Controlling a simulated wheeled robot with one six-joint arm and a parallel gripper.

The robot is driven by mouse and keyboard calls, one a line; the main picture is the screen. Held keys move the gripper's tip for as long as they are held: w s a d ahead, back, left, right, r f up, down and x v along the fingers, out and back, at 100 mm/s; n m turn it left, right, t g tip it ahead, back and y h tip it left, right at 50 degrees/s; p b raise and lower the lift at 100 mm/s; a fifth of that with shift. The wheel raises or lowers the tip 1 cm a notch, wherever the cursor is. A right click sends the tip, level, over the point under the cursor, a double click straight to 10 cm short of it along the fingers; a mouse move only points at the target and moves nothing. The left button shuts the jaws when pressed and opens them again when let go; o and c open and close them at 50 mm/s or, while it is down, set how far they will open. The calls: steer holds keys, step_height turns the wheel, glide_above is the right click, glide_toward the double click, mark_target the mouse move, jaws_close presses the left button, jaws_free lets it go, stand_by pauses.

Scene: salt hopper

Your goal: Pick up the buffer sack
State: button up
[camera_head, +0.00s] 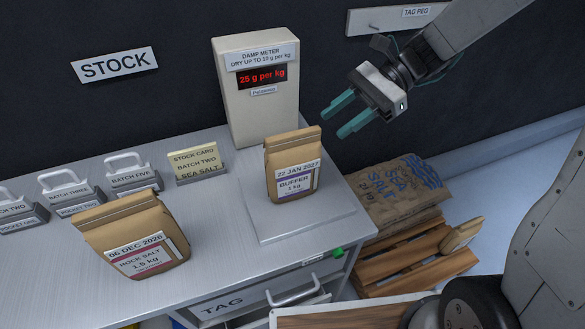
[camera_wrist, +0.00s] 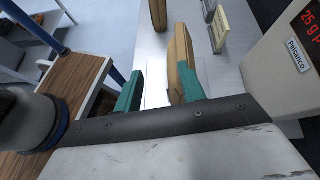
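The buffer sack (camera_head: 293,165) is a small brown paper bag, labelled BUFFER 1 kg and 22 JAN 2027. It stands upright on the square plate (camera_head: 262,222) in front of the damp meter. My gripper (camera_head: 333,122) is open and empty, above and to the right of the sack in the head view. Its two teal fingers are apart. In the wrist view the sack (camera_wrist: 178,48) shows edge-on beyond my gripper (camera_wrist: 159,74), mostly in line with the right finger, which hides part of it.
The damp meter (camera_head: 259,108) reads 25 g per kg, close behind the sack. A rock salt sack (camera_head: 133,235) stands left, and a stock card (camera_head: 197,165) and batch holders line the back. A sea salt sack (camera_head: 395,195) lies on a pallet (camera_head: 412,255) at right.

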mark_target(305, 131)
steer(key=w, duration=0.1)
steer(key=w+f+m, duration=0.1)
steer(key=w+a+m+y, duration=0.1)
steer(key=shift+f, duration=0.25)
steer(key=x, duration=0.7)
steer(key=shift+a, duration=0.35)
jaws_close()
stand_by(0.8)
